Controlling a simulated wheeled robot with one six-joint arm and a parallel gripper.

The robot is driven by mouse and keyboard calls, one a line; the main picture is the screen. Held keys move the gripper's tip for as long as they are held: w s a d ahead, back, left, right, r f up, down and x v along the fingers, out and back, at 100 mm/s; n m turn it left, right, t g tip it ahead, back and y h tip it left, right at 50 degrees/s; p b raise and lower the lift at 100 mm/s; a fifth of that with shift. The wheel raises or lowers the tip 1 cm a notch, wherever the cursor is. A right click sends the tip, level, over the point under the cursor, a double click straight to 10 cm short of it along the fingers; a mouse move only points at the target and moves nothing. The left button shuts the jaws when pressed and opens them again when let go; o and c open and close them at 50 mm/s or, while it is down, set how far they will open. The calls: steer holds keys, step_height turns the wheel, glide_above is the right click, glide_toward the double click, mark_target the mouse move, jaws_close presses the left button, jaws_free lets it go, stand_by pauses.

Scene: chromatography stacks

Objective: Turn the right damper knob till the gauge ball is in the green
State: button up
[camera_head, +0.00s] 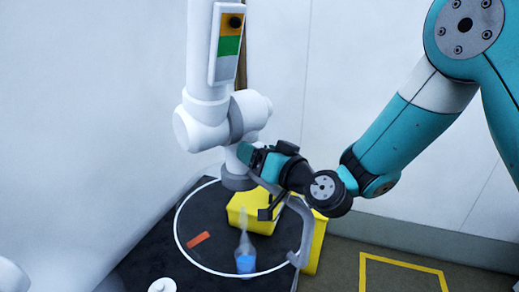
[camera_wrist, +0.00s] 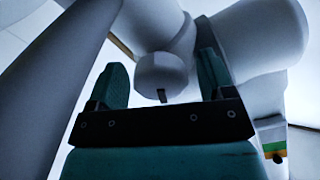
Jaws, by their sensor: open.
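The gauge (camera_head: 227,45) is an upright panel on the white duct arm in the head view, with orange, green and grey bands from top to bottom. Its dark ball (camera_head: 235,22) sits in the orange band, above the green. In the wrist view the gauge (camera_wrist: 274,142) shows at the lower right. A round pale knob (camera_wrist: 158,72) with a dark mark on its lower edge appears between my gripper's teal fingers. My gripper (camera_wrist: 163,76) is open, with a narrow gap on each side of the knob. In the head view my gripper (camera_head: 246,154) is beside the duct joint, and the knob is hidden.
The white duct joints (camera_head: 206,121) are close to my gripper. Below are a dark bench top (camera_head: 160,240), a yellow box (camera_head: 262,213), a flask of blue liquid (camera_head: 245,262) and a red strip (camera_head: 198,239). A white wall (camera_head: 370,60) stands behind.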

steer(key=c, duration=0.9)
steer(key=m, duration=0.4)
steer(key=shift+m, duration=0.4)
steer(key=o, duration=0.9)
